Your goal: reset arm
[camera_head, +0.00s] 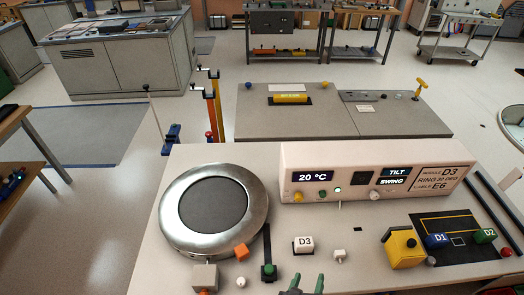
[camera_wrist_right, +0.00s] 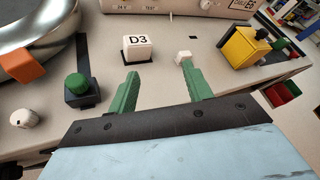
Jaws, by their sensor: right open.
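My right gripper (camera_head: 305,284) shows at the bottom edge of the head view, with only its green fingertips in sight. In the right wrist view my right gripper (camera_wrist_right: 160,72) is open, with nothing between its fingers. The white D3 block (camera_head: 303,244) stands on the bench just beyond it; the block (camera_wrist_right: 138,47) also shows in the wrist view, beyond the left finger. A small white knob-like piece (camera_wrist_right: 183,57) appears by the right fingertip; I cannot tell whether they touch. My left gripper is not in view.
A round metal ring unit (camera_head: 258,210) stands on the bench's left. A white control box (camera_head: 375,158) spans the back, reading 20 °C, TILT and SWING. A green-knobbed switch (camera_head: 269,268), a yellow block (camera_head: 403,247), and blue D1 (camera_head: 437,240) and green D2 (camera_head: 484,236) pieces surround the clear front-middle.

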